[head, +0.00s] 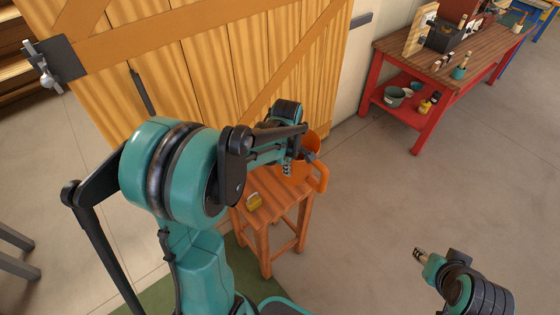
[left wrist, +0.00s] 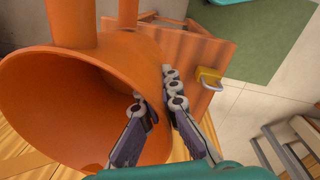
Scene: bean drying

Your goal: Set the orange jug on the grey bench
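The orange jug (head: 322,178) is at the far end of the small wooden stool (head: 264,218), partly hidden by my left arm. In the left wrist view the jug (left wrist: 60,75) shows its wide mouth, with the handle side at the top. My left gripper (head: 298,162) is at its rim. In the left wrist view the left fingers (left wrist: 155,90) close in on either side of the jug's wall, one inside the mouth and one outside. A grey bench-like piece (head: 15,237) is cut off at the left edge. My right gripper (head: 419,254) is away from the jug, small in view.
A yellow padlock (head: 254,201) lies on the stool. A large wooden door (head: 200,70) stands behind the stool. A red workbench (head: 440,68) with tools and pots is at the back right. The floor between the stool and the workbench is clear.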

